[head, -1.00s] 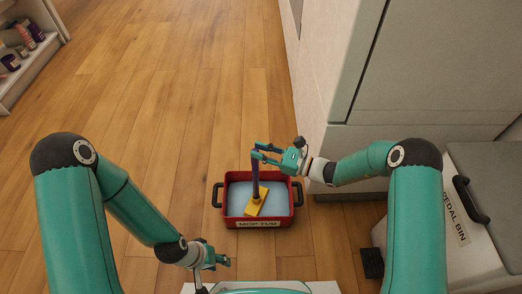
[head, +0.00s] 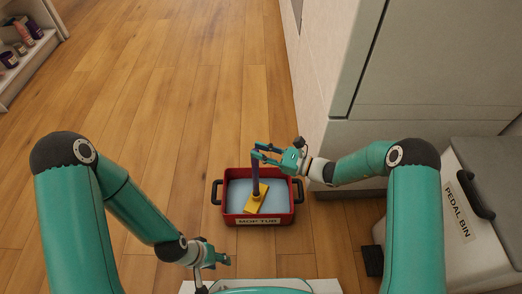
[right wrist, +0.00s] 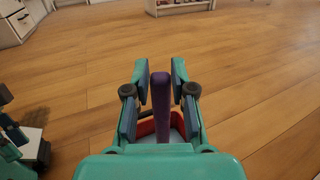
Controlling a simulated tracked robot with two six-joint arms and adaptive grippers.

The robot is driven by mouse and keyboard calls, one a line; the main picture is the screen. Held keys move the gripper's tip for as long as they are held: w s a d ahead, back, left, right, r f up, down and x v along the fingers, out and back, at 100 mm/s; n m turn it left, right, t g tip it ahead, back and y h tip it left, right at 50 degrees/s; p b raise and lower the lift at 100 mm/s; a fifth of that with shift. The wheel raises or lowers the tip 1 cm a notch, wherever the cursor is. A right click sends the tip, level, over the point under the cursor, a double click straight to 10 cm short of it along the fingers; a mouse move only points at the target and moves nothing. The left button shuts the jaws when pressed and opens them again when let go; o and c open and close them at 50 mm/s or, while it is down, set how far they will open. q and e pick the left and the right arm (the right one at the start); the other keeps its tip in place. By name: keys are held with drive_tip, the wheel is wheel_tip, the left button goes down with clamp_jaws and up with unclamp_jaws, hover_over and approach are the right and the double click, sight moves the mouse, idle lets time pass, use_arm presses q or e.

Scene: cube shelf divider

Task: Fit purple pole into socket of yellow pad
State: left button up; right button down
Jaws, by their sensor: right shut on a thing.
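The purple pole (head: 255,172) stands nearly upright over the yellow pad (head: 256,200), with its lower end at the pad's socket. I cannot tell how deep it sits in the socket. The yellow pad lies inside the red mop tub (head: 258,222). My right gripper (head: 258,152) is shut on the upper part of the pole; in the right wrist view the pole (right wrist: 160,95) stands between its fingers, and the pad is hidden. My left gripper (head: 222,260) is empty, low at the left in front of the tub; its finger opening is too small to tell.
A white pedal bin (head: 465,215) stands at the right. A large pale cabinet (head: 345,130) rises behind my right arm. A shelf with several small items (head: 25,45) is at the far left. The wooden floor left of the tub is clear.

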drive_tip(key=shift+f+b, duration=0.45)
drive_tip(key=shift+f, duration=0.25)
drive_tip(key=c, duration=0.9)
unclamp_jaws()
drive_tip(key=shift+r, duration=0.1)
drive_tip(key=shift+p+v, duration=0.5)
drive_tip(key=shift+v, duration=2.05)
drive_tip(key=shift+r, duration=0.1)
